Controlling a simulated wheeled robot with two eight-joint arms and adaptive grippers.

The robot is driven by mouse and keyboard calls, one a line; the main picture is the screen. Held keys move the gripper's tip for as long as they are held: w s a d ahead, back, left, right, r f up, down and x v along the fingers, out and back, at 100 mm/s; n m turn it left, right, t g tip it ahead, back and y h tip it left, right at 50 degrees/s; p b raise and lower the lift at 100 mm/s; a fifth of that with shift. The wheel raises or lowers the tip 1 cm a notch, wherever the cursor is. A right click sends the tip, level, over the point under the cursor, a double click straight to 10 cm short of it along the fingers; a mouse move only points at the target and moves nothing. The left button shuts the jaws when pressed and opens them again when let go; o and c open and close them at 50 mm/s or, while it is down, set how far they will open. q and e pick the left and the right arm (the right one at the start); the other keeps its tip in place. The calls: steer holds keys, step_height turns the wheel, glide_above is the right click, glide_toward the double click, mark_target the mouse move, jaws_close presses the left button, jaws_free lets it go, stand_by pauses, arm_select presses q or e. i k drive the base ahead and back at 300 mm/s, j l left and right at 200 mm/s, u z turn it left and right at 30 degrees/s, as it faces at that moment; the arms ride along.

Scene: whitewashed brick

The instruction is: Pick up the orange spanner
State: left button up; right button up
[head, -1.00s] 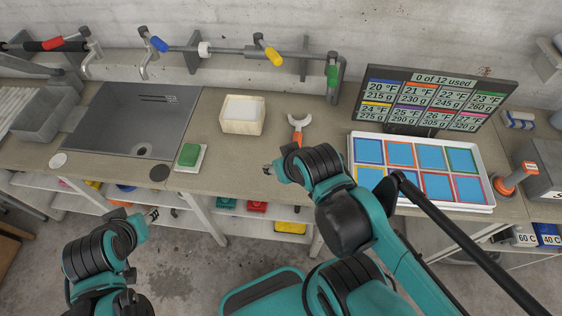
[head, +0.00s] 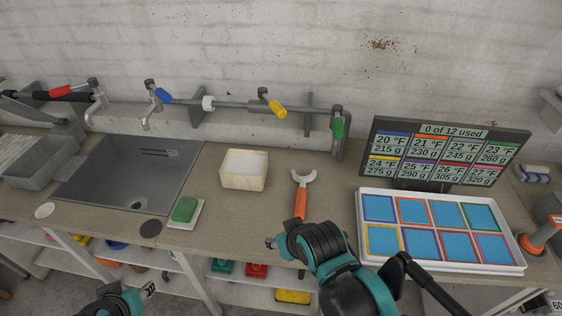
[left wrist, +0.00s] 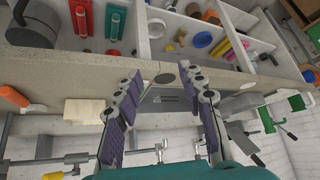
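The orange spanner (head: 300,204) lies on the bench, its grey open jaw pointing to the back wall. The near end of its handle is hidden behind my right arm. My right gripper (head: 271,243) is at the bench's front edge, to the near left of the spanner and apart from its visible part; its fingers are mostly hidden. My left gripper (head: 150,290) is low in front of the bench, far left of the spanner. In the left wrist view my left gripper (left wrist: 163,108) has its fingers apart with nothing between them. An orange piece (left wrist: 14,96), perhaps the spanner's handle, shows at the left there.
A cream box (head: 244,183) and a green sponge (head: 184,210) stand left of the spanner, by the sink (head: 100,180). A white tray of coloured squares (head: 515,262) lies right, before a display (head: 448,131). A pipe with taps (head: 236,107) runs behind. Bench around the spanner is clear.

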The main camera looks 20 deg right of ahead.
mark_target(301, 192)
steer(key=k+l+z, duration=0.1)
steer(key=l+z, duration=0.9)
